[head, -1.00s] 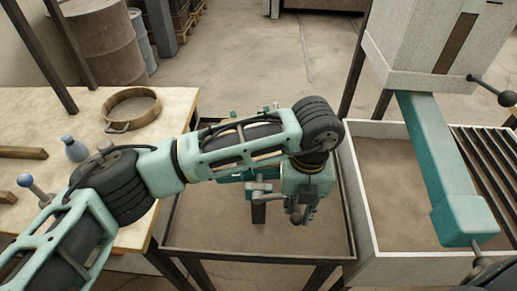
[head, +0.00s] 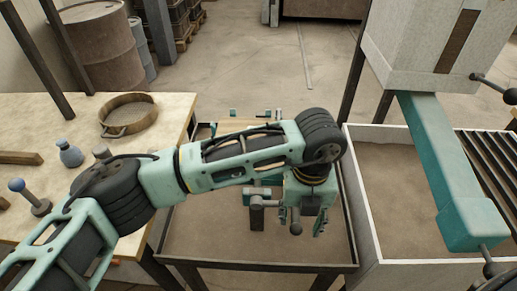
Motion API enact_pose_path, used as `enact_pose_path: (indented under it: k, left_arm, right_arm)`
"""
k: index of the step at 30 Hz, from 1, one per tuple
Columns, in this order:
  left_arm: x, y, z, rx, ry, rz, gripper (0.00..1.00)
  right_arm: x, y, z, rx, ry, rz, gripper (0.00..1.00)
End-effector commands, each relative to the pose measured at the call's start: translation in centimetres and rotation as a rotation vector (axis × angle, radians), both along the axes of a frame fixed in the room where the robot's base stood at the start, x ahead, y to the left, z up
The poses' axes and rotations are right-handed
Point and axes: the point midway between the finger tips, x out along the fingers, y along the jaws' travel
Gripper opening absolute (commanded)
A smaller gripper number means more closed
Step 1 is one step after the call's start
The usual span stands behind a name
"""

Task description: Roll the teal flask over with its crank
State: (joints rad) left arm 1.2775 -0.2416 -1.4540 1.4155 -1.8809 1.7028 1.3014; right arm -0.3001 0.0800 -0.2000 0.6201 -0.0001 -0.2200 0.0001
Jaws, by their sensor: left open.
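The teal flask (head: 278,115) is mostly hidden behind my left forearm. Its far end, with teal fittings and pale wood, shows above the arm, over the middle tray. A grey fitting (head: 257,199) with a brown upright grip (head: 257,218) sticks out at the near side and looks like its crank. My left gripper (head: 307,224) points down, just to the right of that grip. It is open, with a finger apart on each side, and nothing shows between them. My right gripper is not in view.
The middle sand tray (head: 215,264) has a dark raised rim. A worktable on the left holds a round sieve (head: 110,132), a blue-grey bottle (head: 70,155) and a knobbed tool (head: 38,205). A pale hopper (head: 405,55) and teal beam (head: 440,160) stand over the right sand bin (head: 367,210).

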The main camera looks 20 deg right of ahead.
Motion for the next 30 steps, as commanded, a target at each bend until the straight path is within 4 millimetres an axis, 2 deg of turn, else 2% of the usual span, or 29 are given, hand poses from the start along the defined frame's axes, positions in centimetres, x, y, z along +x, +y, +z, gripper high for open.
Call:
enact_pose_path:
  k: [9, 30]
  left_arm:
    - [0.1, 0.1, 0.4, 0.002, -0.003, 0.002, 0.47]
    - [-2.4, 1.0, 6.7, 0.003, -0.004, 0.002, 0.47]
  right_arm:
    - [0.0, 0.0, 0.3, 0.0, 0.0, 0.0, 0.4]
    - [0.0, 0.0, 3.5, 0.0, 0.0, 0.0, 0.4]
